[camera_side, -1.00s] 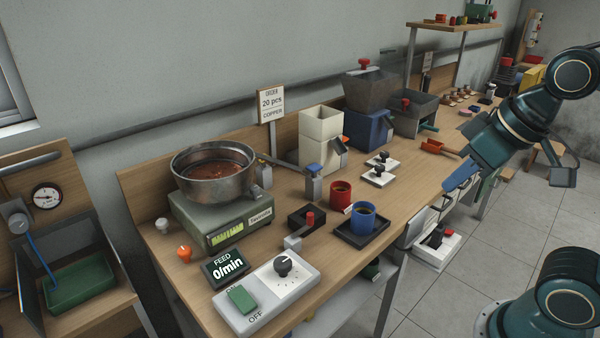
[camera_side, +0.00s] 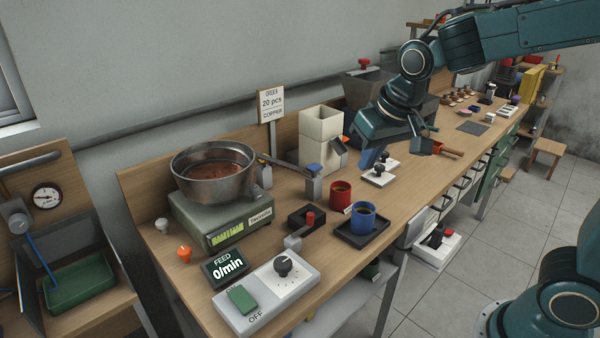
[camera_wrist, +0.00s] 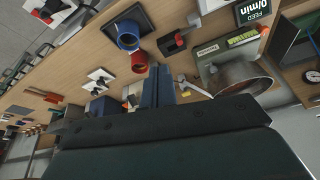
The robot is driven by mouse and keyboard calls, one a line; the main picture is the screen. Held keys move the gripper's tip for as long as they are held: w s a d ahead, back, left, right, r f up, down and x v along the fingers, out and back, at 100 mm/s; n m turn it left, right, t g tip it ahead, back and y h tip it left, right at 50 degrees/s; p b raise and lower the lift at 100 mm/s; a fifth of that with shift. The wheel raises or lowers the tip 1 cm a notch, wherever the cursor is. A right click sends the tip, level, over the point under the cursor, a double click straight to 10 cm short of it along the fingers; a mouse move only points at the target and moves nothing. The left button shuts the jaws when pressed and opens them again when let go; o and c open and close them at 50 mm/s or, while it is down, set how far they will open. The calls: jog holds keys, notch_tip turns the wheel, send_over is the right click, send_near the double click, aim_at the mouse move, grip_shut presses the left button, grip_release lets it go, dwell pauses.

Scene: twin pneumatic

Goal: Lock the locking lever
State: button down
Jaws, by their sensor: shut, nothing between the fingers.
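I cannot tell for sure which part is the locking lever. A small black block with a red knob (camera_side: 309,219) and a grey arm beside it stands in front of the bowl feeder; it also shows in the wrist view (camera_wrist: 174,43). A grey post with a blue top (camera_side: 313,184) stands behind it, with a flat arm reaching left. My gripper (camera_side: 368,160) is shut and empty, above the bench in front of the blue hopper, right of that post. Its blue fingers (camera_wrist: 158,86) lie together in the wrist view. It touches none of these parts that I can see.
A metal bowl feeder (camera_side: 212,170) stands at the left. A red cup (camera_side: 341,194) and a blue cup (camera_side: 363,217) stand near the front edge. A cream hopper (camera_side: 320,125) is behind. White switch plates (camera_side: 378,178) lie below my gripper. A control box (camera_side: 266,292) is at front left.

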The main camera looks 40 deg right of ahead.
jog(key=w+a+f+m+g, duration=0.1)
jog(key=w+a+f, duration=0.2)
jog(key=w+f, duration=0.5)
jog(key=w, duration=0.2)
jog(key=shift+w+m+h, duration=0.35)
jog(key=shift+m+h, duration=0.05)
jog(key=shift+f, duration=0.2)
jog(key=shift+x, duration=4.95)
